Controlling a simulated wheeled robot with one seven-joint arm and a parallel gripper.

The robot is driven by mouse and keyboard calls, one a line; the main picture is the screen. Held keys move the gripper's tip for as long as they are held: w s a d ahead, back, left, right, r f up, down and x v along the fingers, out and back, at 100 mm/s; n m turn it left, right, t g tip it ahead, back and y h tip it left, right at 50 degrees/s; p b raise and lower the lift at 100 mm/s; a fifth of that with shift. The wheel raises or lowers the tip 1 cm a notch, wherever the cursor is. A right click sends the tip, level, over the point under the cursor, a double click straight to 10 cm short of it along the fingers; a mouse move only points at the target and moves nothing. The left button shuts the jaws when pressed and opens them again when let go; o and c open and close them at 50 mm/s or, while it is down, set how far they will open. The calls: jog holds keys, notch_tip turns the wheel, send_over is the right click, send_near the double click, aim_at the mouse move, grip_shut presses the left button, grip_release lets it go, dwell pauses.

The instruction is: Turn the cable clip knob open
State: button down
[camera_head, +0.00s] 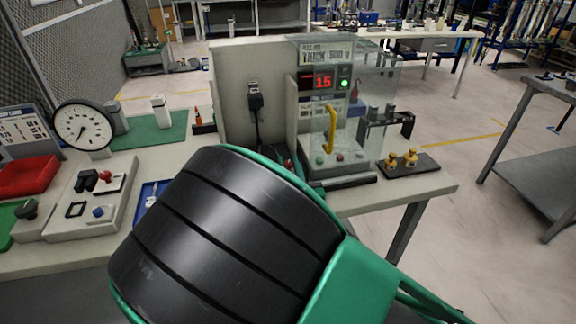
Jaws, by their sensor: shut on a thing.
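A black cable fitting (255,98) sits on the face of an upright beige panel (229,80), with a dark cable hanging down from it. It is too small to tell whether a clip knob is part of it or how that is turned. My gripper does not show; my large black and green arm link fills the lower middle and hides the table behind it. The lower end of the cable goes out of sight near the arm's upper edge.
A clear-walled machine (335,110) with a red display and yellow handle stands right of the panel. Brass parts (400,160) stand on a dark plate. A dial gauge (83,128), red tray (28,176) and control box (92,200) are left. Floor beyond the table's right edge is open.

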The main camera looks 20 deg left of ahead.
jog(key=shift+n+g+y, duration=0.8)
jog(key=shift+n+y, duration=0.3)
jog(key=shift+y, duration=0.4)
jog(key=shift+a, duration=0.1)
jog(key=c, duration=1.5)
grip_release()
jog(key=shift+c, duration=0.2)
